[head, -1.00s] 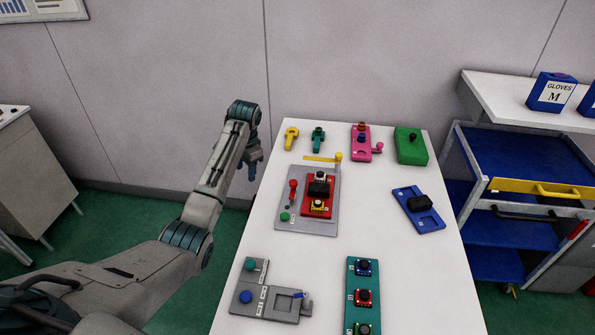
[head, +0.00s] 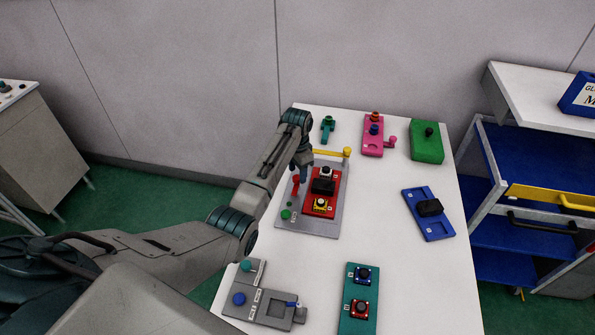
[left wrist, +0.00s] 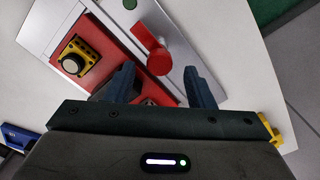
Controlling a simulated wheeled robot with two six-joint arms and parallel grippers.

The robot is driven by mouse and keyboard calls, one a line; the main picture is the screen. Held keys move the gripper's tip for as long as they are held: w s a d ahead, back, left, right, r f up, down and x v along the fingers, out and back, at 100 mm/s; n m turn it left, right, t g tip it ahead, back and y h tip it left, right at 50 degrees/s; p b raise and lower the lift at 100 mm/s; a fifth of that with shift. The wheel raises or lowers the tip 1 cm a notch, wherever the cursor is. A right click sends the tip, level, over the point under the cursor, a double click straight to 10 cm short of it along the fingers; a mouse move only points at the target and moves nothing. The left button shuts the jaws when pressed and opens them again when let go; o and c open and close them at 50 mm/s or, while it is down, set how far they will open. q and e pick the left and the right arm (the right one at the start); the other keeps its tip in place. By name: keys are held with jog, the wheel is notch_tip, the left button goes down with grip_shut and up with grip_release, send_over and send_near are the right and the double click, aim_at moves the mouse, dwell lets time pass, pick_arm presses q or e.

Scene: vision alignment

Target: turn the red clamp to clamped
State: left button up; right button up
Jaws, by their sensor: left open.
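The red clamp (head: 296,183) is a small red lever with a round knob on the left part of a grey plate (head: 321,230). In the left wrist view the red clamp (left wrist: 152,47) shows its arm and knob close ahead of the fingers. My left gripper (head: 303,172) hangs just above and behind the clamp in the head view. Its blue fingers (left wrist: 160,82) are open, with the knob in line with the gap and nothing held. I cannot tell how far above the knob they are. My right gripper is not in view.
A red block (head: 338,181) with a black part and a yellow-based button sits beside the clamp. A yellow lever (head: 330,153) lies behind it. A green button (head: 286,214) is in front. A blue fixture (head: 418,222) stands right, with clear white table (head: 385,185) between.

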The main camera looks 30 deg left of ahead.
pick_arm(q)
jog(key=shift+s+f, duration=0.2)
jog(key=shift+f, duration=0.6)
jog(key=shift+w, duration=0.1)
jog(key=shift+c, duration=0.2)
jog(key=c, duration=1)
jog(key=shift+o, duration=0.2)
